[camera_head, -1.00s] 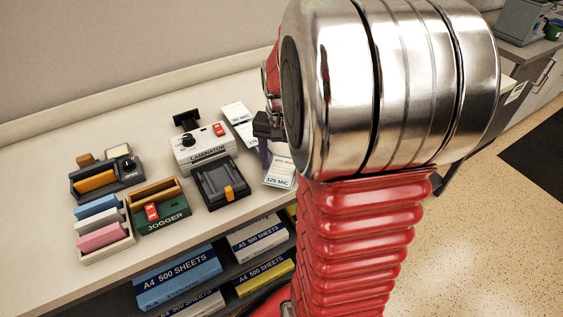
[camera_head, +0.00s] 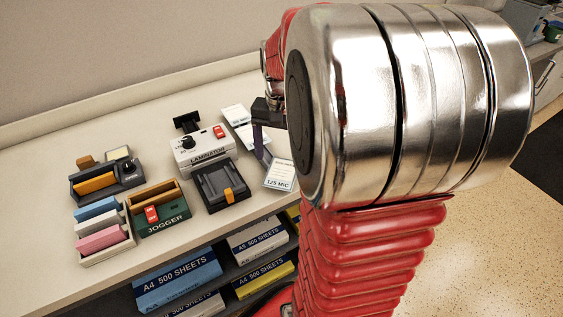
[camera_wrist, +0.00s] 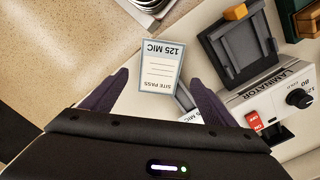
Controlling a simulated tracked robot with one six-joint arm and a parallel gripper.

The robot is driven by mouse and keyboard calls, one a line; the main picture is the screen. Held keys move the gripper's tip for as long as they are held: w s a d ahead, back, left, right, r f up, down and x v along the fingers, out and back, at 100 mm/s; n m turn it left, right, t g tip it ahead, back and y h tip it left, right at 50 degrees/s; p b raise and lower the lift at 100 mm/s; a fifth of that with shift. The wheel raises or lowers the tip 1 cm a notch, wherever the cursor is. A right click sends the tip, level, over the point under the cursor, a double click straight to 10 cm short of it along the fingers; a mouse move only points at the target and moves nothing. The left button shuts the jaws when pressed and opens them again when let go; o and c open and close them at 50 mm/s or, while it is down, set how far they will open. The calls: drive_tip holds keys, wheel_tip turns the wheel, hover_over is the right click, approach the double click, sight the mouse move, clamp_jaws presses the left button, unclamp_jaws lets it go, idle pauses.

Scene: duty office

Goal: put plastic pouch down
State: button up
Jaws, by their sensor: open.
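The plastic pouch (camera_head: 279,175), a pale card-like sheet marked SITE PASS and 125 MIC, lies flat on the counter to the right of the laminator. It also shows whole in the wrist view (camera_wrist: 158,66). My gripper (camera_wrist: 159,79) is open, with its dark purple fingers apart on either side of the pouch in that view and nothing held between them. In the head view my gripper (camera_head: 263,150) is above the counter beside the pouch, partly hidden by my arm.
The white laminator (camera_head: 199,151) with its dark tray (camera_head: 219,188) stands left of the pouch. More pale cards (camera_head: 236,115) lie behind it. A green jogger (camera_head: 160,211) and a sorter (camera_head: 103,241) sit further left. The counter's front edge is close to the pouch.

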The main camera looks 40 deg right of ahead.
sight(279, 174)
wheel_tip(279, 174, up, 8)
drive_tip(key=shift+f, duration=0.15)
idle(0.7)
drive_tip(key=s+a+n+t, duration=0.2)
drive_tip(key=a+n, duration=0.3)
drive_tip(key=a, duration=0.6)
drive_tip(key=s+a+n+t, duration=0.3)
drive_tip(key=s+a+n, duration=0.2)
drive_tip(key=a, duration=0.6)
drive_tip(key=shift+s+a+f+n+t, duration=0.25)
drive_tip(key=shift+s+f+n+t, duration=0.05)
drive_tip(key=shift+n, duration=0.3)
